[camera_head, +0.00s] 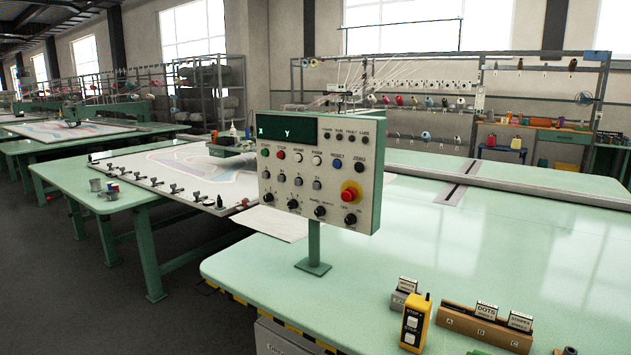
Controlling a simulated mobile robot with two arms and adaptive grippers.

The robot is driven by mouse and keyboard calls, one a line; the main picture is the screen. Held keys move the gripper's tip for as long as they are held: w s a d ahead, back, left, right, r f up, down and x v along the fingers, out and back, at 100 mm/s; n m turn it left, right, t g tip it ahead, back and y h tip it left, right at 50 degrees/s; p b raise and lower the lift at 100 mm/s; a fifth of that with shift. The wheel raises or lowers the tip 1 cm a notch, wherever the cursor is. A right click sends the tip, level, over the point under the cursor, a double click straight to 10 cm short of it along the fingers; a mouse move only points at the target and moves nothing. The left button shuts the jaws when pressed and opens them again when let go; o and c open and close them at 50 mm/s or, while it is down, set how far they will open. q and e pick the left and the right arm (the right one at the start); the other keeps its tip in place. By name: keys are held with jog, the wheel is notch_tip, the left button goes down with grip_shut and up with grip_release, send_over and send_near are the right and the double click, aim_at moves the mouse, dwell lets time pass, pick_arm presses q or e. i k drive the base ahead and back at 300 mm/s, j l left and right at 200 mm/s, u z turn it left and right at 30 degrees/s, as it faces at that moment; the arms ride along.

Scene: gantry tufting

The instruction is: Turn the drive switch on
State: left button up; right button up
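The control panel (312,245) stands on a post on the green table; its white face (265,180) is turned toward me. A dark display (287,131) at its top left shows X and Y. Coloured and white buttons run below it, with a red emergency knob (349,194) on a yellow base at right. Black rotary knobs line the bottom row: one at far left (268,197), then two more (293,204) (320,211), and one at right (350,218). Their labels are too small to read, so I cannot tell which is the drive switch or its position. Neither gripper shows.
A yellow pendant (415,323) with buttons stands at the table's front edge. Beside it are a small card box (402,295) and a wooden card holder (485,328) marked A, B, C. The green tabletop (480,235) right of the panel is mostly clear. Shelves with thread cones stand behind.

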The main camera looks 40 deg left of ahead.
aim_at(350, 219)
jog(key=i+j, duration=0.1)
jog(key=j, duration=0.7)
jog(key=i+j, duration=0.15)
jog(key=j, duration=0.3)
